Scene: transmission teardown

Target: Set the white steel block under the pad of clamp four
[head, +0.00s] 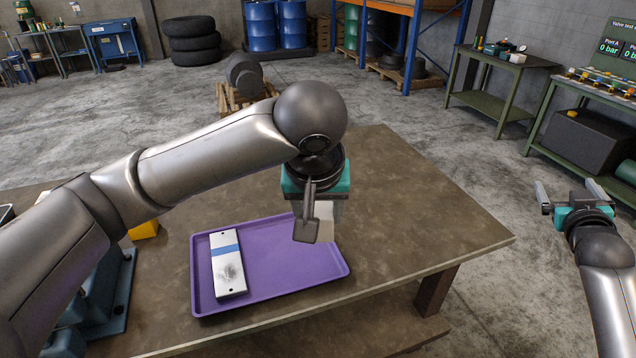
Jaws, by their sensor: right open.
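A plain white block (327,222), which looks like the white steel block, is at my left gripper (312,225) above the right part of a purple tray (285,281). The near finger covers part of the block and the far finger is hidden; the gripper looks shut on it. A pale metal bar with a blue band (228,277) lies in the tray's left part. My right gripper (569,193) is open and empty, off the table's right side. Teal equipment (115,297) stands at the lower left, mostly behind my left arm. I cannot make out clamp four or its pad.
The brown table (420,215) is clear right of the tray. A yellow object (145,229) shows beside my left arm. Green benches (500,85) stand at the right, and a pallet with a dark cylindrical part (243,77) stands on the floor beyond the table.

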